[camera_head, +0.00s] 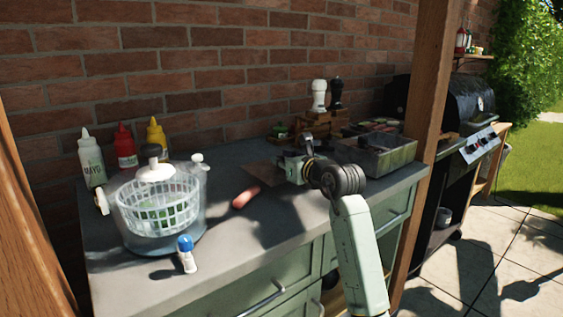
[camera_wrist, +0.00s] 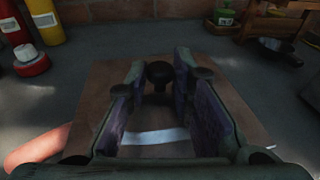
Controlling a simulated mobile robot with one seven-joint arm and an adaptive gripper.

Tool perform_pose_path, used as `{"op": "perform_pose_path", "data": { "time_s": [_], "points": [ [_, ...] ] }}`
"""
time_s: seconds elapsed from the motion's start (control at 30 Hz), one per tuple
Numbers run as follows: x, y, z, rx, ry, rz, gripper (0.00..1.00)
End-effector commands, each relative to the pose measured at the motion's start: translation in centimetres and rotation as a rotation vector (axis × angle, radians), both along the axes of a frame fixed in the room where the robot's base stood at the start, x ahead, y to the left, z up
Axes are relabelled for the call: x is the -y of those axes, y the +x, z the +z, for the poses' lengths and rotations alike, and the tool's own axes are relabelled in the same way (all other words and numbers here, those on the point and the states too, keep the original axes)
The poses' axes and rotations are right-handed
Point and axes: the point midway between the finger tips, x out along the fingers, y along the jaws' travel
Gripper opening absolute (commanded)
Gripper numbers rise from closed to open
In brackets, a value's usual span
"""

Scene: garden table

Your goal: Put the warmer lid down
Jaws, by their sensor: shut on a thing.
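The warmer lid (camera_head: 262,173) is a flat, brownish, shiny-looking rectangle over the counter, left of my gripper. In the wrist view the lid (camera_wrist: 92,92) spreads under and around my fingers, with a dark round knob (camera_wrist: 159,72) between the fingertips. My gripper (camera_wrist: 160,82) is shut on the lid's knob; it shows in the head view (camera_head: 288,166), low over the counter. I cannot tell whether the lid touches the counter. The warmer (camera_head: 375,158) is a metal tray, open on top with food in it, right of my gripper. My arm hides part of it.
A salad spinner (camera_head: 155,205), sauce bottles (camera_head: 126,147) and a blue-capped shaker (camera_head: 187,255) stand at the left. A pinkish sausage-like thing (camera_head: 246,196) lies left of the lid. A wooden rack (camera_head: 318,124) with mills is behind. Front middle counter (camera_head: 270,222) is clear.

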Motion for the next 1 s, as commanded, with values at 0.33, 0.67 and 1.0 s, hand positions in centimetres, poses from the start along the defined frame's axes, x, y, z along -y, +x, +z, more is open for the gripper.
{"op": "perform_pose_path", "data": {
  "time_s": [0.33, 0.67, 1.0],
  "points": [
    [-0.2, 5.3, -0.3, 0.003, 0.0, -0.001, 0.0],
    [-0.3, 5.9, -3.6, 0.002, 0.003, 0.001, 0.0],
    [-0.2, 5.9, -4.2, 0.003, 0.0, -0.001, 0.0]
  ]
}}
